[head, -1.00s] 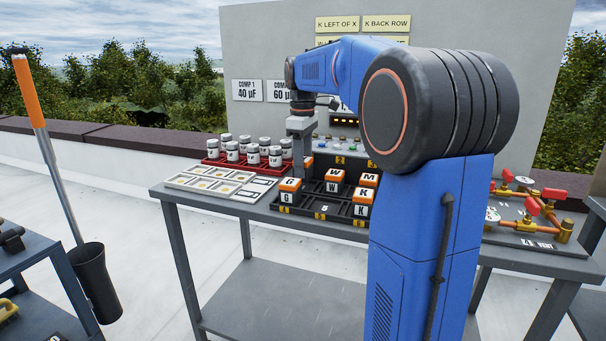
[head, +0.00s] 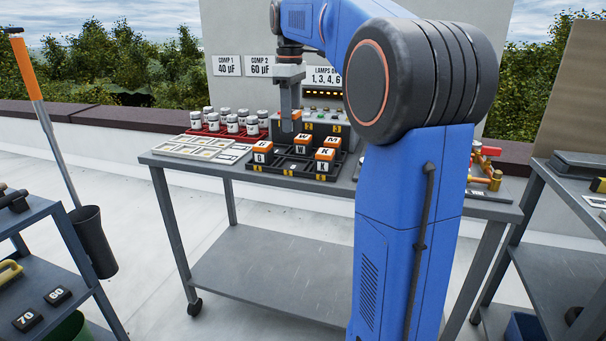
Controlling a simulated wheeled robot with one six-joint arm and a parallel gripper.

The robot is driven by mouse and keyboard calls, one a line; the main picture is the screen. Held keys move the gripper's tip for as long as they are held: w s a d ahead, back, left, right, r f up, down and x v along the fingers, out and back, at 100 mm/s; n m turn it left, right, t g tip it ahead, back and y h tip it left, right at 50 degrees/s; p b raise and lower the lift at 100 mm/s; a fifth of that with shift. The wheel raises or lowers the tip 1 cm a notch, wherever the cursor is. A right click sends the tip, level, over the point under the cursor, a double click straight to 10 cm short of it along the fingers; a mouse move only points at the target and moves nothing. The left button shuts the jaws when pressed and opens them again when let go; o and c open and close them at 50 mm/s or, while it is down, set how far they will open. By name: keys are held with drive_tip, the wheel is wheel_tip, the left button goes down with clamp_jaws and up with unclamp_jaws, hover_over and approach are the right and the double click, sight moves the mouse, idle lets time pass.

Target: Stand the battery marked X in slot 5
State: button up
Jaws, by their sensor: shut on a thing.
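My gripper (head: 288,119) points down above the left part of the black battery tray (head: 248,167). It is shut on a small block with an orange part (head: 297,114), seemingly a battery, held clear above the tray. Its mark cannot be read. In the tray, orange-topped batteries stand upright: G (head: 262,151) at front left, K (head: 325,161) at front right, W (head: 301,146) and M (head: 329,143) behind. The front middle place between G and K, slot 5 (head: 291,166), looks empty.
A red tray of white jars (head: 231,124) and a pale tray (head: 193,147) stand left of the battery tray. A grey panel with lamps (head: 318,127) stands behind. My blue arm hides the table's right part. Side carts stand left and right.

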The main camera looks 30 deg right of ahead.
sight(293, 135)
drive_tip(key=f, duration=0.3)
drive_tip(key=s+f, duration=0.1)
drive_tip(key=f, duration=0.1)
drive_tip(key=shift+f, duration=2.5)
drive_tip(key=shift+f, duration=0.15)
drive_tip(key=o, duration=1.3)
drive_tip(key=shift+w, duration=0.1)
wheel_tip(293, 135, up, 12)
drive_tip(key=shift+r, duration=0.15)
